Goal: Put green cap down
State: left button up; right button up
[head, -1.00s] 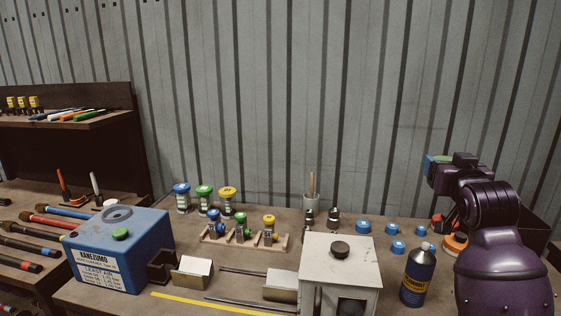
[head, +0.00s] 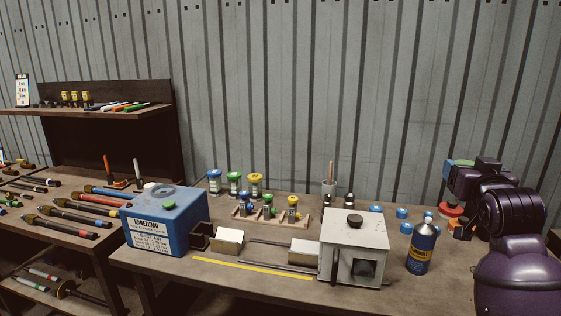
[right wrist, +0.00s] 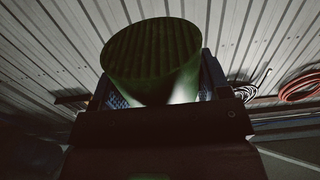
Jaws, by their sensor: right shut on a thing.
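The green cap (right wrist: 150,60) fills the upper middle of the right wrist view, a dark green ribbed round piece. My right gripper (right wrist: 155,98) is shut on it, with a finger at each side. In the head view my right gripper (head: 458,166) is at the right, raised above the back right of the bench. The cap is held in the air, clear of the bench. My left gripper is not in view.
The bench (head: 225,280) holds a blue crimper (head: 165,225), a grey box machine (head: 352,245) and a spray can (head: 422,248). Several blue caps (head: 402,213) and a red one (head: 450,209) lie at the back right, near my right arm. A wooden rack (head: 270,222) stands mid-bench.

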jog(key=r, duration=0.2)
jog(key=a+r, duration=0.1)
jog(key=shift+s, duration=0.25)
jog(key=s+a+f+n+y, duration=0.2)
jog(key=a+f+y, duration=0.1)
jog(key=a+f, duration=0.55)
jog(key=s+a+f, duration=0.4)
jog(key=s+f, duration=0.1)
jog(key=f, duration=0.4)
jog(key=s+a+f+y, duration=0.1)
jog(key=s+a+f, duration=0.3)
jog(key=f, duration=0.6)
jog(key=shift+s+f+n+t, duration=0.3)
jog(key=shift+s+n, duration=0.1)
jog(key=shift+s, duration=0.55)
